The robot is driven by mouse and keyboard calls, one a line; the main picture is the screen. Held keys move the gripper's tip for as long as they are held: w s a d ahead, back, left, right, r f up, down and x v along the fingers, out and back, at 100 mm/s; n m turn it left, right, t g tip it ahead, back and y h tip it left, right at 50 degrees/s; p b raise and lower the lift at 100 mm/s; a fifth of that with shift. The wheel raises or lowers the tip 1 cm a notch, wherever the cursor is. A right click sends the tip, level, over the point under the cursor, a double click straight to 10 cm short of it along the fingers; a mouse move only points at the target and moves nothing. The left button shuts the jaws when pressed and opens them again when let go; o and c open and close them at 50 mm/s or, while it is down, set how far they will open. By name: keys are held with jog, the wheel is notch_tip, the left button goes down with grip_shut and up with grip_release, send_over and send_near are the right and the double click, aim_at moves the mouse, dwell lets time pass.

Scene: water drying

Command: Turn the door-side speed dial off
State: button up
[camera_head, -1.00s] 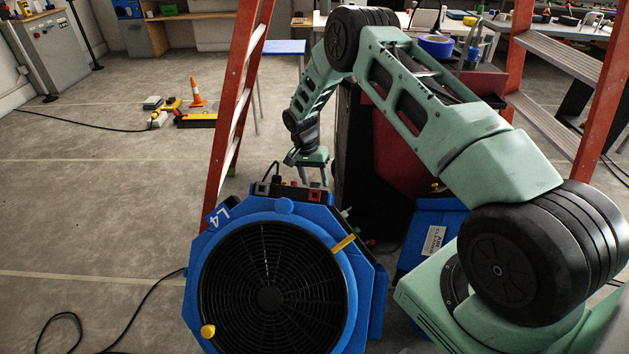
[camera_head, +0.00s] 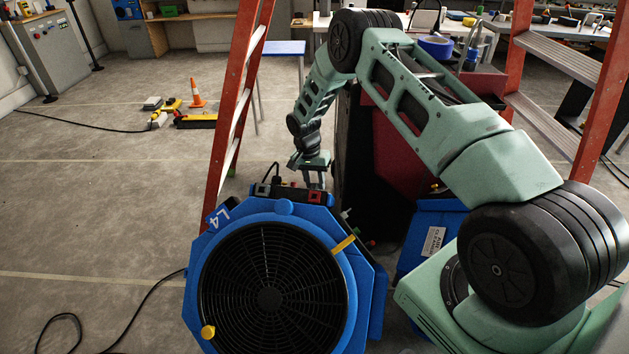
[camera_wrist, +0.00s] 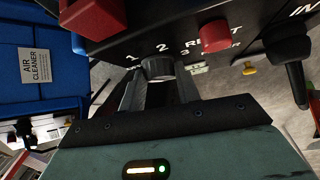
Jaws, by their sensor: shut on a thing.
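A blue fan (camera_head: 191,290) marked L4 stands in front of me, with a black round grille. Its control panel (camera_head: 292,193) is on the top edge. In the wrist view, the black panel (camera_wrist: 130,42) carries a dark round dial (camera_wrist: 158,68) with the numbers 1, 2 and 3 printed around it. My gripper (camera_head: 314,181) is down at the panel from behind. In the wrist view, my gripper (camera_wrist: 159,88) has its two fingers on either side of the dial, shut on it. The dial's pointer position cannot be made out.
A red button (camera_wrist: 215,36), a red switch (camera_wrist: 92,18) and a black plug (camera_wrist: 288,65) sit close to the dial. A blue air cleaner (camera_head: 432,238) stands at the right. An orange ladder (camera_head: 238,100) rises behind the fan. Floor at the left is mostly clear.

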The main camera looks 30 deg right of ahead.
jog(key=shift+s+d+r+n+t+y+p, duration=0.1)
jog(key=shift+s+d+n+t+y+p, duration=0.1)
jog(key=shift+n+t+y+p, duration=0.45)
jog(key=shift+s+d+n+t+y, duration=0.1)
jog(key=shift+d+n+t+y, duration=0.05)
jog(key=shift+n+t+y, duration=0.85)
jog(key=n+y+b, duration=0.1)
jog(key=n+y, duration=0.1)
jog(key=n, duration=0.1)
jog(key=shift+d+f+t+b, duration=0.2)
jog(key=shift+f+t+b, duration=0.1)
jog(key=shift+t+b, duration=0.1)
jog(key=shift+s+n+y+b, duration=0.1)
jog(key=shift+n+y+b, duration=0.45)
jog(key=shift+n+y, duration=0.2)
jog(key=o, duration=1)
jog(key=shift+c, duration=0.2)
jog(key=shift+d+r, duration=0.1)
jog(key=shift+r, duration=0.05)
